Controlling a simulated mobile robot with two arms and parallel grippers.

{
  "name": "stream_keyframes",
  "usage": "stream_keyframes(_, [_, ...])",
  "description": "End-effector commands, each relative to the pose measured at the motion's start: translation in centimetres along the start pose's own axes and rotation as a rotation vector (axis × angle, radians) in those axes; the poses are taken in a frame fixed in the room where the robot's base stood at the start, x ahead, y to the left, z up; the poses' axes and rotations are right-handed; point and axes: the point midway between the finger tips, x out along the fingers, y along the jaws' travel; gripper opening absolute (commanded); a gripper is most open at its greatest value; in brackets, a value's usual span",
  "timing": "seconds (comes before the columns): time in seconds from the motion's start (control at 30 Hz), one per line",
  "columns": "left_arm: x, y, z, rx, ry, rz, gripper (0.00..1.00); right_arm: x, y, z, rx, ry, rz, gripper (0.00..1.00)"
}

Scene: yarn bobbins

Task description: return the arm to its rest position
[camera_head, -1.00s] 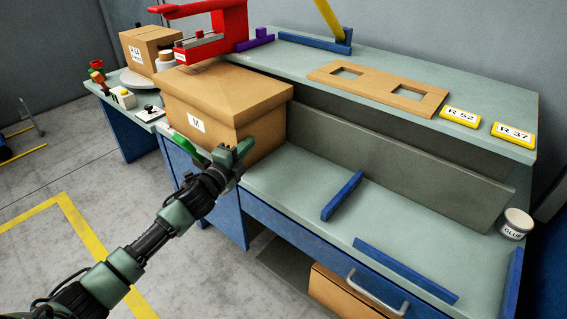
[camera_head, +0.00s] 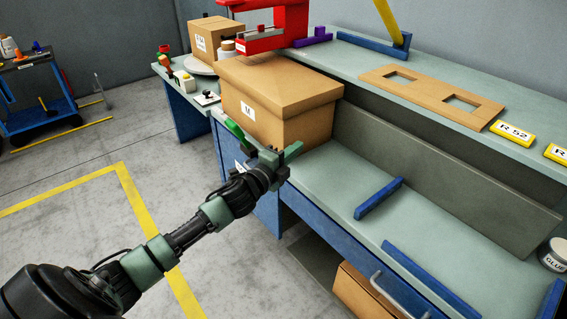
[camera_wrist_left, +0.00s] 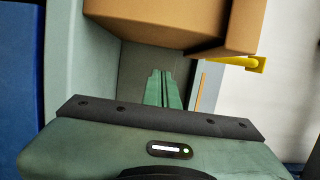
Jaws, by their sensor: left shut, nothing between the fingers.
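My left arm comes in from the lower left in the head view. Its gripper (camera_head: 290,152) is at the front edge of the workbench, just in front of the lower right part of a closed cardboard box marked M (camera_head: 290,100). In the left wrist view the two green fingers (camera_wrist_left: 162,88) lie together with nothing between them. The box (camera_wrist_left: 175,22) is beyond the fingertips there; I cannot tell whether they touch it. My right gripper is in neither view.
The workbench's lower top (camera_head: 340,170) carries blue bars (camera_head: 379,198). The upper shelf holds a wooden frame (camera_head: 420,90), yellow R 52 label (camera_head: 513,133) and red machine (camera_head: 270,35). A blue cart (camera_head: 40,95) stands far left. The floor between (camera_head: 80,170) is clear.

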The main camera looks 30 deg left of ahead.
Motion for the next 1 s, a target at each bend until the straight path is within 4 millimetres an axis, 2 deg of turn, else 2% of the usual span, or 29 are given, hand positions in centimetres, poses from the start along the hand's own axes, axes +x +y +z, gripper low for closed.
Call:
stream_keyframes(0.17, [-3.1,0.1,-0.1,0.001,0.001,0.003,0.00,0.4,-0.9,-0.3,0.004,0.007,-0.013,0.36])
stream_keyframes(0.33, [-5.5,0.1,0.0,-0.001,0.001,0.002,0.00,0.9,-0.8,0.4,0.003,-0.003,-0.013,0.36])
stream_keyframes(0.5, [-6.6,0.0,0.0,0.000,0.000,0.000,0.00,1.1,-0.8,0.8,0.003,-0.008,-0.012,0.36])
stream_keyframes(0.73, [-6.8,0.4,0.0,-0.010,-0.005,0.008,0.00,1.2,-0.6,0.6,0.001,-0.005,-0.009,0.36])
stream_keyframes(0.77, [-6.9,0.8,0.1,-0.023,-0.011,0.016,0.00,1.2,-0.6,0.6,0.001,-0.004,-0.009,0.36])
stream_keyframes(0.87, [-7.6,4.1,0.3,-0.117,-0.061,0.080,0.00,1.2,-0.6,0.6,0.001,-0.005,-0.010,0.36])
stream_keyframes(0.97, [-9.3,10.0,0.4,-0.284,-0.157,0.198,0.00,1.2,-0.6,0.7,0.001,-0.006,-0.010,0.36])
stream_keyframes(1.0, [-10.4,12.8,0.2,-0.360,-0.204,0.254,0.00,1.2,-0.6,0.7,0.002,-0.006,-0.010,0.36])
